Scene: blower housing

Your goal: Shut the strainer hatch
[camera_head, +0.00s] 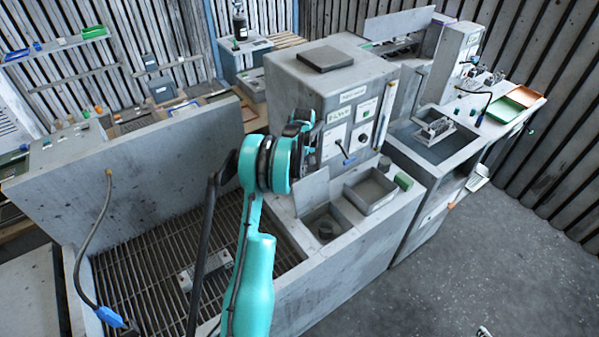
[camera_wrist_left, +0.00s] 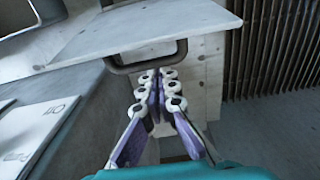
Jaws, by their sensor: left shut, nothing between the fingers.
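The strainer hatch (camera_head: 313,191) is a grey plate standing open and tilted up beside a square well (camera_head: 325,228) in the bench top. In the left wrist view, the hatch (camera_wrist_left: 145,25) crosses the top of the picture, with a dark loop handle (camera_wrist_left: 150,57) at its edge. My left gripper (camera_wrist_left: 164,85) is shut and empty, its fingertips close to the handle. I cannot tell whether they touch it. In the head view my teal wrist hides most of that gripper. My right gripper is not in view.
The grey control cabinet (camera_head: 330,95) with labels and a blue-handled lever (camera_head: 347,158) stands just behind the hatch. A grated basin (camera_head: 160,275) lies to the left.

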